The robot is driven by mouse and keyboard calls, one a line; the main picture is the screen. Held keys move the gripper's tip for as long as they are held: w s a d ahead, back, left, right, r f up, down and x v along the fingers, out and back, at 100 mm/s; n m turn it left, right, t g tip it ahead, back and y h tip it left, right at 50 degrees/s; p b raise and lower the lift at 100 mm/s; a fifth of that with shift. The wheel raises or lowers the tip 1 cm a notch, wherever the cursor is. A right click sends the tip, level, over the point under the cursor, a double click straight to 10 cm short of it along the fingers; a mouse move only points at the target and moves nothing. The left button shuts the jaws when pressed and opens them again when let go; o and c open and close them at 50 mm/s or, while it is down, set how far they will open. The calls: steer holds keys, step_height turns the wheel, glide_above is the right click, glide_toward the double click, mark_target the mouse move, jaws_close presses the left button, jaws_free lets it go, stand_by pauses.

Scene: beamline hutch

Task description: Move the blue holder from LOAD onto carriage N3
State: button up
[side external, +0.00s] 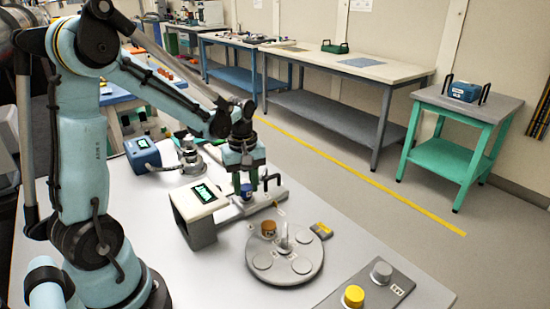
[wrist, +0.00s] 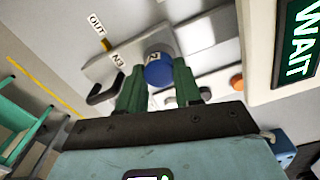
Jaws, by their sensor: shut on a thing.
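The blue holder (wrist: 158,72) is between the green fingers of my gripper (wrist: 160,85), which is shut on it. In the side external view my gripper (side external: 244,180) points down and holds the blue holder (side external: 247,191) low at the grey rail beside the display box. I cannot tell whether the holder touches the carriage. I cannot make out a LOAD label.
The display box (side external: 200,204) stands left of the gripper; its screen (wrist: 302,38) reads WAIT. A round grey plate (side external: 290,275) with an orange-brown holder (side external: 268,229) is in front. A grey pad (side external: 335,301) bears yellow and grey cylinders. A blue box (side external: 143,154) stands behind left.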

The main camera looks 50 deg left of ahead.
steer(key=shift+f, duration=0.6)
stand_by(0.8)
steer(key=o, duration=1.1)
steer(key=shift+r, duration=0.1)
step_height(320, 180, up, 12)
steer(key=s+d+m+t, duration=0.1)
steer(key=d+m+t, duration=0.1)
steer(key=d+m, duration=0.2)
steer(key=s+d+f+m+t, duration=0.1)
steer(key=s+d+m+t, duration=0.1)
steer(key=d+m, duration=0.2)
steer(key=s+d+f+m+t, duration=0.1)
steer(key=d+m+t, duration=0.2)
steer(key=m, duration=0.4)
steer(key=shift+s+d, duration=0.3)
steer(key=shift+d, duration=0.6)
